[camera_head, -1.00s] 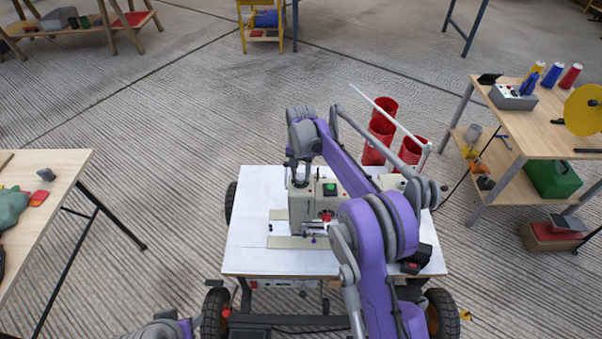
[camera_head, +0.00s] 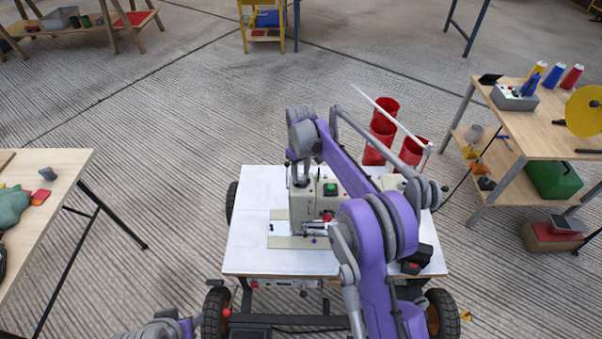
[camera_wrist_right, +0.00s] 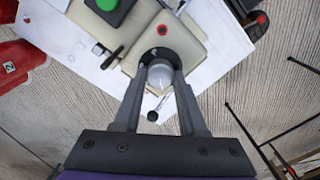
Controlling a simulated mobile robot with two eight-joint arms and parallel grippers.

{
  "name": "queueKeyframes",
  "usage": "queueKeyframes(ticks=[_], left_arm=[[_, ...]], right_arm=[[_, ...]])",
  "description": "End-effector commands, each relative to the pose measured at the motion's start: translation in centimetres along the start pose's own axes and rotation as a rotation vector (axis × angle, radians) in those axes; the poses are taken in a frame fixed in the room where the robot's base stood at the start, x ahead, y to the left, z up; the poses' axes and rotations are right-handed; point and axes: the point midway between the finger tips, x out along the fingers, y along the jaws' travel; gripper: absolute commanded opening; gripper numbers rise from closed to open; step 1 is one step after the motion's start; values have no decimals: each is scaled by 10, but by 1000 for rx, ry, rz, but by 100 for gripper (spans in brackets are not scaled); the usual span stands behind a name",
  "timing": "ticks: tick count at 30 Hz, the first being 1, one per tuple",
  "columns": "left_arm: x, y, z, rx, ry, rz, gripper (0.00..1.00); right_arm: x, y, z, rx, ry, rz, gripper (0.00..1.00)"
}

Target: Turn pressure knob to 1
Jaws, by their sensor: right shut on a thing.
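The pressure knob (camera_wrist_right: 160,74) is a pale grey round cap on the top of the sewing machine's head. My right gripper (camera_wrist_right: 161,70) is shut on it, with one finger on each side, in the right wrist view. In the head view my right gripper (camera_head: 301,180) reaches down onto the left end of the cream sewing machine (camera_head: 305,212), and the knob is hardly visible there. I cannot read any number or mark on the knob. Only a piece of my left arm shows at the bottom edge, without its gripper.
The machine stands on a white-topped wheeled cart (camera_head: 252,190). A green button (camera_head: 330,188) sits close to my right gripper. Red cylinders (camera_head: 381,135) stand behind the cart.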

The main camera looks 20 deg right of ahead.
Motion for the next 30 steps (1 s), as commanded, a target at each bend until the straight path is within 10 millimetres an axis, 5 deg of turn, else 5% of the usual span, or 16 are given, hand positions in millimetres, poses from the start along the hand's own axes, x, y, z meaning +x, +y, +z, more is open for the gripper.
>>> queueKeyframes(ticks=[30], left_arm=[[0,0,0,0,0,0,50]], right_arm=[[-1,-2,1,-943,2,2,0]])
